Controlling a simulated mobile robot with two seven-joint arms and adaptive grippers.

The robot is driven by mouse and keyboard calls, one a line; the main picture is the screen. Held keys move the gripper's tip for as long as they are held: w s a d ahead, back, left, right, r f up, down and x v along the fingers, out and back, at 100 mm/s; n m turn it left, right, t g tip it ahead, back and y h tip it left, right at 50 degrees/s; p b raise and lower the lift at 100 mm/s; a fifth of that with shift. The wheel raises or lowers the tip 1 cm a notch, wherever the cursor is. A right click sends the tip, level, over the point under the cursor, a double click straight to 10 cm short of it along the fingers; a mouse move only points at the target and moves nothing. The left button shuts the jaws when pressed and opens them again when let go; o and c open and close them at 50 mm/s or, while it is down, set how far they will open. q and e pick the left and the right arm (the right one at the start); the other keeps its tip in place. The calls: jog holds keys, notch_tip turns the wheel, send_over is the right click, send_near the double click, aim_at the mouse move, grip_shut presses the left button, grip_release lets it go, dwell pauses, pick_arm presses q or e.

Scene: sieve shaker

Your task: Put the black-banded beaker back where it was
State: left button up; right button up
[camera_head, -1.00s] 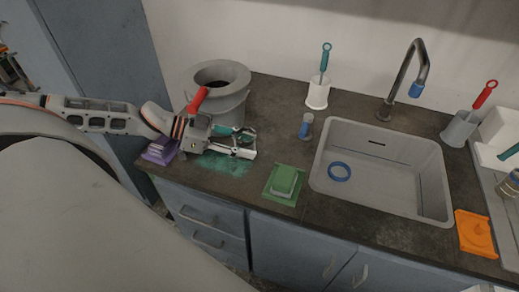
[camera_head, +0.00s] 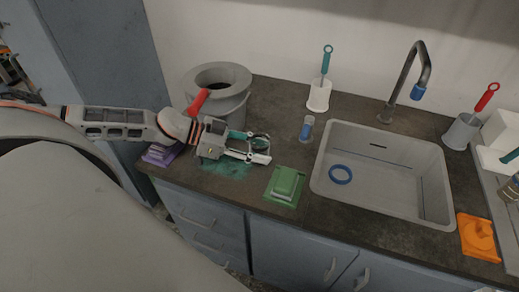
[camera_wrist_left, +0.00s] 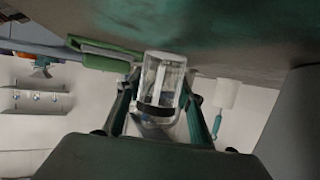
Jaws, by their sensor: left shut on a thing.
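My left gripper (camera_head: 258,149) reaches in from the left over the counter, between the grey bin and the green pad. It is shut on a clear glass beaker with a dark band. In the left wrist view the beaker (camera_wrist_left: 163,78) sits between the two fingers of the left gripper (camera_wrist_left: 162,100), its dark band low in the picture. In the head view the beaker is small and partly hidden by the fingers. I cannot tell from the head view whether it touches the counter. My right gripper is not in view.
A teal patch (camera_head: 228,168) lies below the gripper. Nearby are a green pad (camera_head: 284,186), a small blue-marked vessel (camera_head: 306,129), a grey bin (camera_head: 232,105) and a purple pad (camera_head: 160,154). The sink (camera_head: 385,190) holds a blue ring (camera_head: 340,175). A white brush holder (camera_head: 318,97) stands behind.

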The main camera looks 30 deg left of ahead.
pick_arm(q)
jog(key=o, duration=1.2)
jog(key=shift+f, duration=0.15)
jog(key=shift+s+a+r, duration=0.3)
jog(key=shift+a, duration=0.1)
jog(key=p+v, duration=0.4)
jog(key=v, duration=0.5)
jog(key=shift+s+a+r, duration=0.2)
jog(key=shift+s+r, duration=0.05)
jog(key=shift+s+a+r+p, duration=0.15)
jog(key=shift+s+a+p, duration=0.2)
jog(key=shift+a+p, duration=0.15)
